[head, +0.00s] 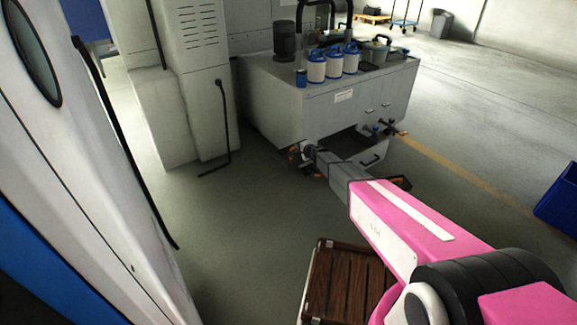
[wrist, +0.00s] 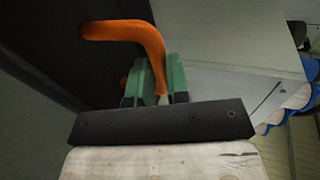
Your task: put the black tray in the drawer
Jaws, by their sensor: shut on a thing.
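In the wrist view my gripper (wrist: 160,88) has green finger pads closed around a bent orange handle (wrist: 135,31). The handle joins a large black surface on the left, which looks like the black tray (wrist: 50,65). In the head view my arm reaches to the low front of the grey bench, and the fingers cannot be made out there. An open drawer (head: 372,158) with a black handle juts from the bench front beside my arm, partly hidden by it. Whether the tray touches the drawer cannot be told.
The grey bench (head: 290,108) carries several white containers with blue lids (head: 316,66) and a pot (head: 375,50). A slatted brown wooden platform (head: 345,285) lies beneath my arm. A blue bin (head: 560,200) stands at the right. The floor between is clear.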

